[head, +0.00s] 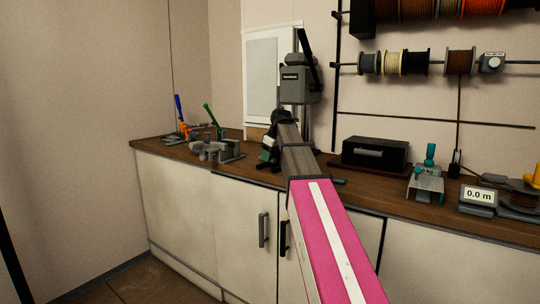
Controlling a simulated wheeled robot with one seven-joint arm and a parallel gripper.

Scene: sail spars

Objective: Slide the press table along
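The grey bench press (299,88) stands at the back of the wooden counter, with a dark lever raised on top and an upright column below its head. Its table cannot be made out; my arm covers the press's lower part. My pink and grey arm reaches from the bottom right up to the press. My gripper (268,156) is at the arm's far end, low over the counter in front of the press. It is small and dark, and its fingers cannot be told apart. I cannot tell whether it touches the press table.
Left of my gripper, grey metal parts (216,150) and coloured-handled tools (183,128) stand on the counter (400,200). To the right are a black box (375,153), a small scale (426,184) and a length meter (478,200). Spools (400,62) hang above.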

